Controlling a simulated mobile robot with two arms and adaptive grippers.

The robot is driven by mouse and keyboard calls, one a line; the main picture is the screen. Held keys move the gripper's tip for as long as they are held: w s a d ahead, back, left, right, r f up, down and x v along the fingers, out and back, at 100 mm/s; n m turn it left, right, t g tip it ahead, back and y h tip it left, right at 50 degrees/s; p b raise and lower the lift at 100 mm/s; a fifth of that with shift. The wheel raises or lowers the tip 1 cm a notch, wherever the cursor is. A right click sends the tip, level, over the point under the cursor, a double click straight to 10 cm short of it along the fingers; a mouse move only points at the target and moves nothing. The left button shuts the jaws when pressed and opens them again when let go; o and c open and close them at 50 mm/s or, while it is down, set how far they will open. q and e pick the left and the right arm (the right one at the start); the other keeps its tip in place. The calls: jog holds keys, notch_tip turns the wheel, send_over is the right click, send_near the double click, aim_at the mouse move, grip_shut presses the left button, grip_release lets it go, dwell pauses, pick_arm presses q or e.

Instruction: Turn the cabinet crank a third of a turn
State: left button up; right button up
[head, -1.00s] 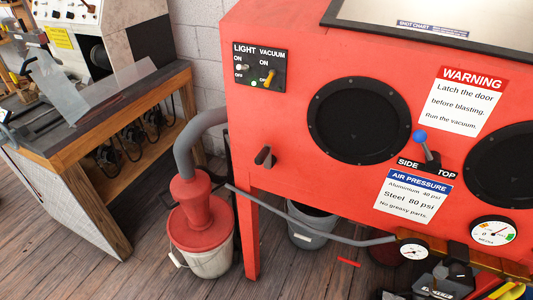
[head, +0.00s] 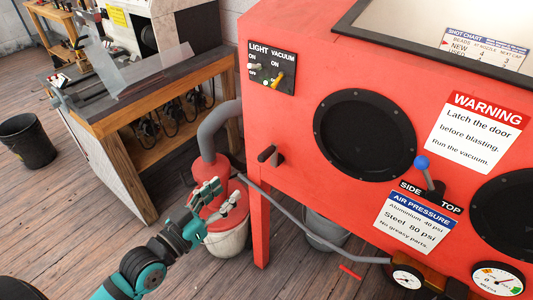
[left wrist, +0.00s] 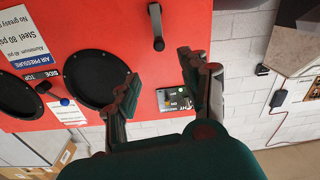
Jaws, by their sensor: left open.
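The cabinet crank (head: 269,156) is a small black arm with a knob, on the front of the red blasting cabinet (head: 290,195), below the light and vacuum switches. It also shows at the top of the left wrist view (left wrist: 157,27), in line with the gap between my fingers and beyond them. My left gripper (head: 221,196) is open and empty. In the head view it is left of and below the crank, in front of the red-lidded bucket, and apart from the crank. My right gripper is not in view.
The switch panel (head: 270,68), a lever with a blue knob (head: 424,168) and round black arm ports (head: 364,135) are on the cabinet front. A grey hose (head: 215,128) runs to the red-lidded bucket (head: 228,238). A wooden bench (head: 130,115) stands left, with open floor before it.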

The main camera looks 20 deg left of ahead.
aim_at(260, 160)
pick_arm(q)
jog(key=p+x, duration=0.2)
jog(key=x, duration=1.3)
jog(key=shift+w+d+p, duration=0.15)
jog(key=shift+w+p, duration=0.15)
jog(key=shift+w, duration=0.05)
jog(key=c, duration=0.9)
grip_shut()
